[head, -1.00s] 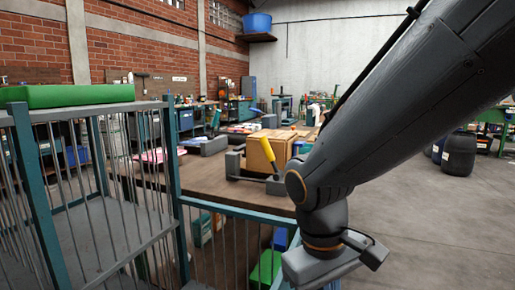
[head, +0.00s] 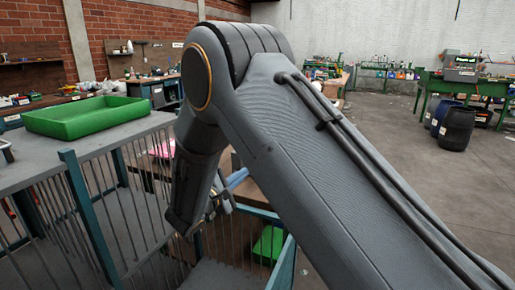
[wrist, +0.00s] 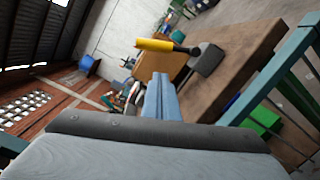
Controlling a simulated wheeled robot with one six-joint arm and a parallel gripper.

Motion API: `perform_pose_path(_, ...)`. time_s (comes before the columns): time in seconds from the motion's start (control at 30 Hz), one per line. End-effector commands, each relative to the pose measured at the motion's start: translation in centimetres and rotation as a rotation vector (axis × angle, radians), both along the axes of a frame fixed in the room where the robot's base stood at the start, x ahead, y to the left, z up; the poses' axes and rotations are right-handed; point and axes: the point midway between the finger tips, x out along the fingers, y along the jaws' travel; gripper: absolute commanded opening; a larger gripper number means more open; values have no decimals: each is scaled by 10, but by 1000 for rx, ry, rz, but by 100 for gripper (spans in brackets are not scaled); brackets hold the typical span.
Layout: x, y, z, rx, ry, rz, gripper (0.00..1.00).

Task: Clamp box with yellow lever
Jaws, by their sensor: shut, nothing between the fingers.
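In the wrist view the yellow lever (wrist: 155,45) points left from its dark clamp fitting (wrist: 207,60). The brown box (wrist: 160,66) sits just behind and below the lever, on the wooden table (wrist: 245,65). My gripper (wrist: 161,78) is shut and empty, its blue-grey fingers pointing toward the box and lever, apparently short of them. In the head view my gripper (head: 238,177) shows beside my forearm. There my arm hides the box and lever.
A green tray (head: 85,117) stands on the grey railed platform at left. Teal railing (wrist: 285,65) runs close on the right in the wrist view. A green bin (head: 268,245) lies low beyond the railing. Dark barrels (head: 457,128) stand far right on open floor.

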Motion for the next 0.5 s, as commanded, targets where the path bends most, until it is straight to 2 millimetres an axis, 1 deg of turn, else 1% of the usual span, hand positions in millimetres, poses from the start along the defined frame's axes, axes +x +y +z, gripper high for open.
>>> perform_pose_path(0.03, 1, 11, 1, -11, -16, 30, 0)
perform_pose_path(0.1, 2, 22, 1, -19, -34, 59, 0)
perform_pose_path(0.17, 3, 26, 1, -21, -41, 72, 0)
perform_pose_path(0.5, 4, 27, 1, -22, -44, 76, 0)
